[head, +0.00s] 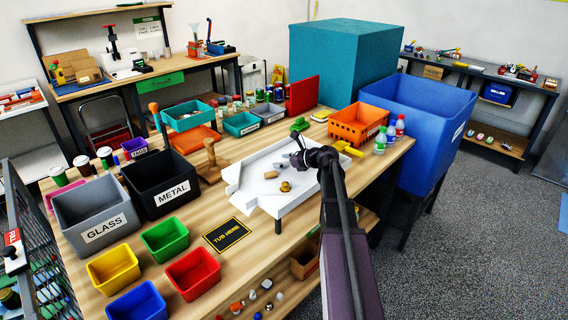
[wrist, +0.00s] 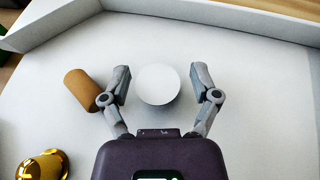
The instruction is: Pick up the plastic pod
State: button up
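A white round piece (wrist: 157,84), which looks like the plastic pod, rests on the white tray (head: 248,196). In the wrist view my gripper (wrist: 161,78) is open, with one finger on each side of it. A small gap shows between the piece and each finger. In the head view my gripper (head: 299,159) is low over the tray's far right part. I cannot clearly make out the white piece against the tray there.
A brown cork-like cylinder (wrist: 80,90) lies just left of my left finger, and a shiny gold piece (wrist: 43,166) lies at the lower left. The tray's raised wall (wrist: 215,14) runs behind. Black METAL (head: 162,187) and grey GLASS (head: 95,215) bins stand left of the tray.

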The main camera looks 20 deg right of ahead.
aim_at(282, 160)
jog(key=c, duration=0.4)
jog(key=shift+r, duration=0.1)
notch_tip(282, 160, up, 4)
jog(key=p, duration=0.4)
jog(key=s+d, duration=0.2)
jog(key=d, duration=0.3)
jog(key=s+d, duration=0.2)
jog(key=d, duration=0.2)
jog(key=s+d+p, duration=0.1)
jog(key=s+d, duration=0.1)
jog(key=d, duration=0.3)
jog(key=shift+s+d+r, duration=0.2)
jog(key=shift+d+r, duration=0.15)
jog(key=shift+r, duration=0.05)
